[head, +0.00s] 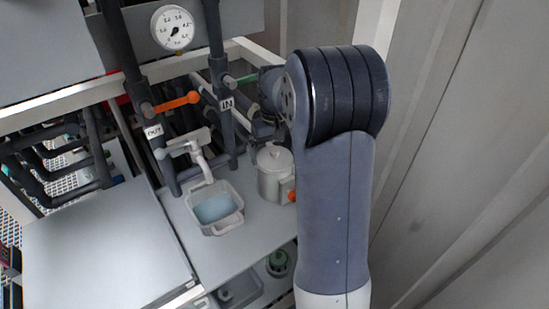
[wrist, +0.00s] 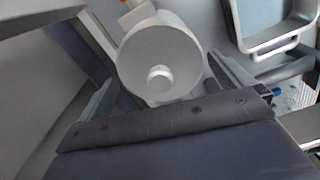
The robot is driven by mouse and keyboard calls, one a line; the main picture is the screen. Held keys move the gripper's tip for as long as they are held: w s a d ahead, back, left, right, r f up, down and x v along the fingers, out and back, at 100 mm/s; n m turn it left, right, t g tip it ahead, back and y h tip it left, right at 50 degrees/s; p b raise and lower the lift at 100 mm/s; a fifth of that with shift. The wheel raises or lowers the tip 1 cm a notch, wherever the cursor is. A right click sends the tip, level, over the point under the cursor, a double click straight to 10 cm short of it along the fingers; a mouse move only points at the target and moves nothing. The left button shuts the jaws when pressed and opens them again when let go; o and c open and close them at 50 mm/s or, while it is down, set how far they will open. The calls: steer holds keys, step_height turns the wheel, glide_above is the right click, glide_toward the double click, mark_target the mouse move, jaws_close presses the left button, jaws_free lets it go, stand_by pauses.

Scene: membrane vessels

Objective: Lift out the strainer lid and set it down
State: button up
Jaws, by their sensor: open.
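The strainer lid (wrist: 160,50) is a pale grey disc with a small round knob (wrist: 158,76); in the wrist view it faces me from straight ahead. Whether either finger touches the lid is not clear. In the head view my arm hides most of the gripper.
A basin (head: 213,208) with pale blue liquid stands left of the pot, with a white tap (head: 198,160) behind it. An orange-handled valve (head: 178,103), dark pipes and a gauge (head: 172,27) rise behind. A broad grey surface (head: 105,250) at left is clear.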

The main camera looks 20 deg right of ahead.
steer(key=shift+f, duration=0.3)
steer(key=shift+c, duration=0.3)
steer(key=c, duration=0.6)
steer(key=shift+o, duration=0.2)
